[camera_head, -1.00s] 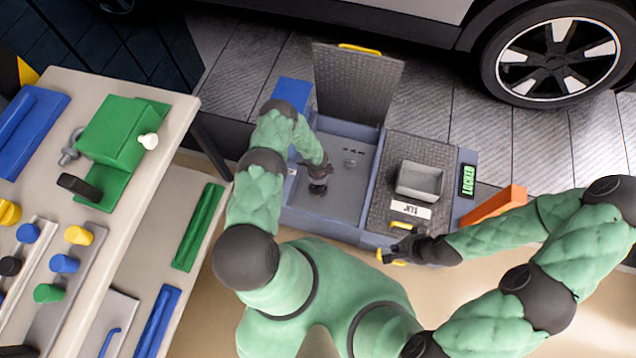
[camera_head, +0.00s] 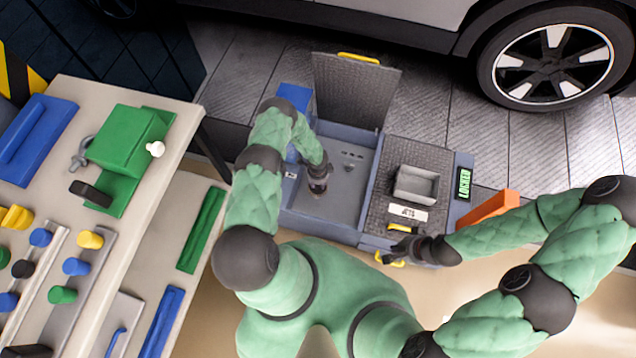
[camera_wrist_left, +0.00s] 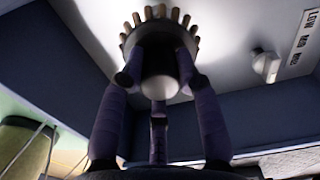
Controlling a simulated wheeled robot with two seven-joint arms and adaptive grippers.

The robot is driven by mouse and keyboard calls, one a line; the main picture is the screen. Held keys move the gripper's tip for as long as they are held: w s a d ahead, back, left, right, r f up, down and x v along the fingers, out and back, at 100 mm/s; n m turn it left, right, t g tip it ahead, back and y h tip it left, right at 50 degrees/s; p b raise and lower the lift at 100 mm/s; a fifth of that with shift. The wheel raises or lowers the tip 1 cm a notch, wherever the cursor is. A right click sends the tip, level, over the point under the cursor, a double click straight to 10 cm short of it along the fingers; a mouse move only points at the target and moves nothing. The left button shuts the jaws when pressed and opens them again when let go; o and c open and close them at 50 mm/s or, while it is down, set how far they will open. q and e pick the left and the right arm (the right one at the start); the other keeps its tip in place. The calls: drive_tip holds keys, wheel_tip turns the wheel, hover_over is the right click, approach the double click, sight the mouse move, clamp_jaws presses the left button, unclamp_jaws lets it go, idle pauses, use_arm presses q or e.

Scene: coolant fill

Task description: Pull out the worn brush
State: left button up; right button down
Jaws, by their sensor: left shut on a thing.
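The worn brush (camera_wrist_left: 158,27) shows in the left wrist view as a dark disc with tan bristles around its rim and a pale round hub. It is against or close to the pale compartment floor; I cannot tell whether they touch. My left gripper (camera_wrist_left: 158,72) has its fingers shut around the hub. In the head view, my left gripper (camera_head: 318,186) is low inside the open compartment (camera_head: 345,195) and hides most of the brush. My right gripper (camera_head: 405,248) is by a yellow handle (camera_head: 392,262) at the box's front; its fingers are too small to read.
The compartment's lid (camera_head: 355,90) stands open at the back. A grey bin (camera_head: 416,184) sits on the closed right half, beside a green "LOCKED" display (camera_head: 464,184). A white knob (camera_wrist_left: 266,65) is near the brush. A bench (camera_head: 150,190) stands at the left.

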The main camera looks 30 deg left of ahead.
use_arm(q)
drive_tip(key=shift+r+p, duration=0.85)
drive_tip(key=shift+r, duration=0.45)
